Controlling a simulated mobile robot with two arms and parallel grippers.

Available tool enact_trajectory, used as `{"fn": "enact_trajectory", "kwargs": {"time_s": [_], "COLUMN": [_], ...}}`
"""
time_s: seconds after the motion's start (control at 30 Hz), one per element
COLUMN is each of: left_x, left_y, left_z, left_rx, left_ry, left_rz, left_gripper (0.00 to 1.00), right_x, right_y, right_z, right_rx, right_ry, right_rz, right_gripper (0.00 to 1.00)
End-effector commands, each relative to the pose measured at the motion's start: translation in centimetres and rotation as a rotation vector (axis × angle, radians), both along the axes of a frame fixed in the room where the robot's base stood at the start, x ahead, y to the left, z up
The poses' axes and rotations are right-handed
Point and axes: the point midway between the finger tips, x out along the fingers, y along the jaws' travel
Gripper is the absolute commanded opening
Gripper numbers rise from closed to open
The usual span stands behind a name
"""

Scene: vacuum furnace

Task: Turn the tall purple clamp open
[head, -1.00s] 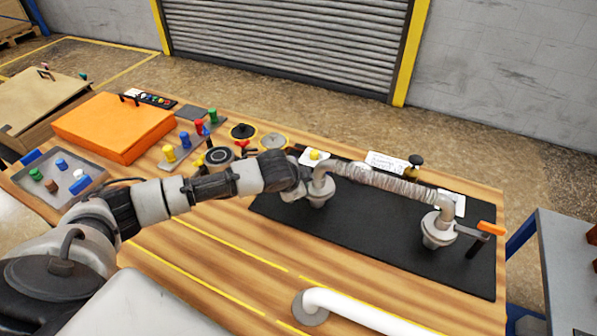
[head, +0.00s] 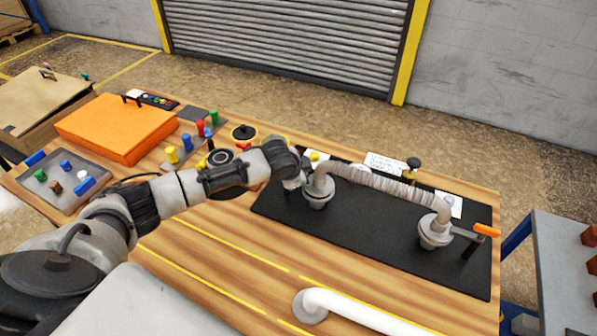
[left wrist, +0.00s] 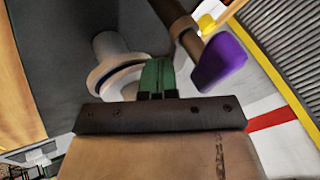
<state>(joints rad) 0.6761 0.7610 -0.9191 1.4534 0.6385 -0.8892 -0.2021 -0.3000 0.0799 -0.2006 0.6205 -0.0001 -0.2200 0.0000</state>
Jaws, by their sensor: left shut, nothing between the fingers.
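The purple clamp (left wrist: 220,62) shows in the left wrist view as a purple grip on a brown-grey bar, right of and beyond my fingers. In the head view my arm hides it. My left gripper (left wrist: 156,78) has green fingers, shut together and empty. They lie between the pale round flange (left wrist: 118,70) and the purple grip; I cannot tell if they touch either. In the head view the left gripper is at the left end of the grey ribbed hose (head: 375,182), beside its left fitting (head: 318,190), its tips hidden. My right gripper is not in view.
The hose's right fitting (head: 436,230) has an orange-tipped lever (head: 486,230). Both fittings stand on a black mat (head: 375,235). A white curved tube (head: 350,306) is at the table's front. Colored knobs, an orange case (head: 117,128) and a grey tray (head: 40,195) are at left.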

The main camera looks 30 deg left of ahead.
Motion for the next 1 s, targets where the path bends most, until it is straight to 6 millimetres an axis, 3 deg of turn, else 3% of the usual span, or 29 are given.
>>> {"fn": "enact_trajectory", "kwargs": {"time_s": [0.03, 0.5, 1.0], "left_x": [0.3, -0.1, -5.1], "left_y": [0.0, 0.1, 0.4], "left_z": [0.4, 0.6, 7.2], "left_rx": [-0.002, 0.000, 0.001], "left_ry": [0.000, -0.002, -0.002], "left_rz": [0.002, 0.000, 0.000], "left_gripper": [0.00, 0.00, 0.00], "right_x": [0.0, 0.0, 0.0], "right_y": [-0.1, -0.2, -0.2], "right_z": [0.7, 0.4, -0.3], "right_rx": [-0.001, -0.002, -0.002], "right_ry": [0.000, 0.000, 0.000], "right_rz": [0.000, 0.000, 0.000], "right_gripper": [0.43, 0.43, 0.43]}}
